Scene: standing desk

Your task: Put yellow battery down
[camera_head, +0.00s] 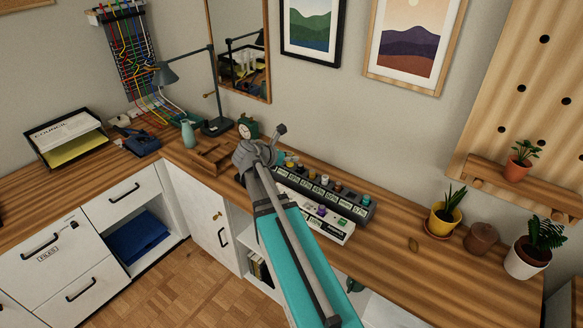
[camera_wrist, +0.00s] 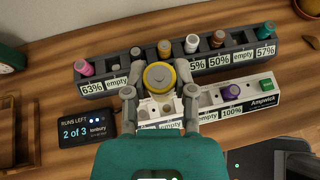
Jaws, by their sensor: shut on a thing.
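My gripper (camera_wrist: 159,92) is shut on the yellow battery (camera_wrist: 159,77), seen from above between the two fingers. The battery is over the strip between a dark grey rack (camera_wrist: 110,85) and a white tray (camera_wrist: 262,103); its lower end is hidden. The rack holds several batteries, with labels such as 63%, 50%, 57% and "empty". The white tray, marked Ampwick, holds a purple battery (camera_wrist: 232,95) by a 100% label and has a green block (camera_wrist: 267,85) at its right end. White-topped parts show between my fingers. In the head view my arm hides the held battery.
A small display (camera_wrist: 86,122) reading "2 of 3" stands left of the tray. A wooden holder (camera_head: 210,158), a green clock (camera_head: 248,128) and a lamp (camera_head: 216,125) are to the left. Potted plants (camera_head: 443,218) stand at the right. Bare desk lies right of the tray.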

